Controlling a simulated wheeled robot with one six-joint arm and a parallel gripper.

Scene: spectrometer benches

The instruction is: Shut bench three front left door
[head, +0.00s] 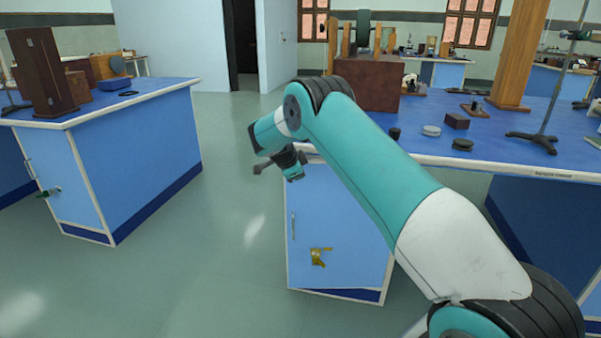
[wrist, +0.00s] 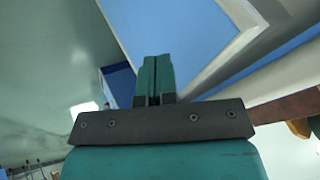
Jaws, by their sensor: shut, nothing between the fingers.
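The bench on the right has a blue front left door (head: 340,215) with a slim upright handle (head: 293,226) near its left edge. A yellow fitting (head: 320,256) shows low on the panel. My arm hides the door's upper right part, and I cannot tell for sure whether the door stands slightly ajar. My gripper (head: 295,177) is shut and empty by the door's upper left corner, below the bench top. In the wrist view the teal fingers (wrist: 155,80) are together, with a blue panel (wrist: 180,40) beyond them. I cannot tell whether they touch it.
The bench top (head: 450,140) overhangs the door and holds a brown box (head: 370,84), a stand and small dark pieces. Another blue bench (head: 140,150) stands at the left. The green floor (head: 235,190) between the benches is clear.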

